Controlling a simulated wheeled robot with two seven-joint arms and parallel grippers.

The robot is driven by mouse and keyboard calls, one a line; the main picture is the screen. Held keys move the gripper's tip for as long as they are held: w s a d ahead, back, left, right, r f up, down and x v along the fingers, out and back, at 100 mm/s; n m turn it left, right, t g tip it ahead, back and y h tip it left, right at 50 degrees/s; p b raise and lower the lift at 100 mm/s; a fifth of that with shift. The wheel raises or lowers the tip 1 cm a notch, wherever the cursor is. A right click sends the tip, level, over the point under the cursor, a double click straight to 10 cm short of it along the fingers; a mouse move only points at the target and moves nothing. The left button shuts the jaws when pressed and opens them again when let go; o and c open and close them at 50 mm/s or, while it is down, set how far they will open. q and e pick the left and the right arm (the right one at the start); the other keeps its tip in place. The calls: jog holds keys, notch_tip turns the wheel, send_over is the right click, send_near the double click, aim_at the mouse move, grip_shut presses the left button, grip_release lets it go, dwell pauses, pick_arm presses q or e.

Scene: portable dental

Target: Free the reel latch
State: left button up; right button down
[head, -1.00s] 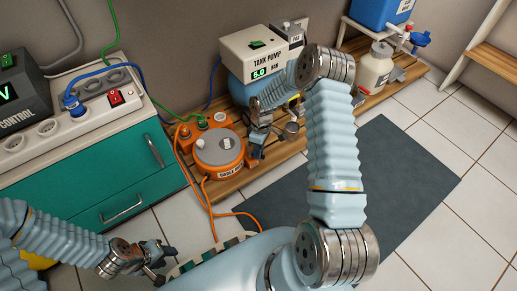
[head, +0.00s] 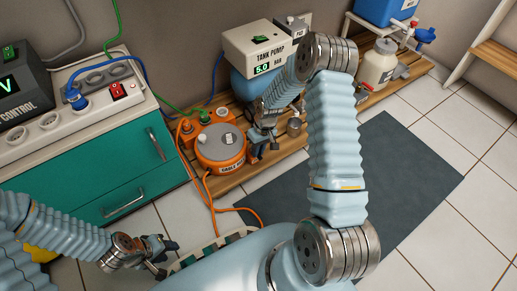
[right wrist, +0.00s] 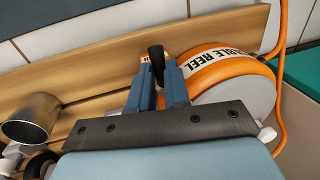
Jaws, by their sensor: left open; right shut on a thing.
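The orange cable reel (head: 218,158) with a grey top stands on the wooden slatted platform; it also shows in the right wrist view (right wrist: 222,66). My right gripper (head: 260,147) is at the reel's right side. In the right wrist view its blue fingers (right wrist: 160,78) are shut on a black upright lever (right wrist: 156,54) beside the reel's rim, which looks like the reel latch. The lever's lower part is hidden between the fingers. My left gripper (head: 168,255) is open and empty, low at the left, away from the reel.
An orange cable (head: 210,205) runs from the reel onto the floor. The tank pump (head: 262,48) stands behind my right arm. A metal cup (right wrist: 32,118) is on the slats (right wrist: 90,65). The teal cabinet (head: 105,180) is at the left. The dark mat (head: 395,170) is clear.

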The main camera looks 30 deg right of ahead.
dwell(0.4)
jog(key=c, duration=1.1)
grip_release()
notch_tip(320, 180, up, 14)
jog(key=d+p, duration=0.2)
jog(key=shift+d+f+p, duration=0.2)
jog(key=shift+d+p, duration=0.15)
jog(key=shift+p, duration=0.05)
jog(key=shift+w, duration=0.1)
jog(key=s+a+f+m+t+y+p, duration=0.1)
jog(key=s+a+m+y+p, duration=0.1)
jog(key=s+a+p, duration=0.9)
jog(key=s+a, duration=0.7)
jog(key=a, duration=0.2)
jog(key=shift+s+a+m+p, duration=0.2)
jog(key=shift+s+m+p, duration=0.1)
jog(key=shift+p, duration=0.05)
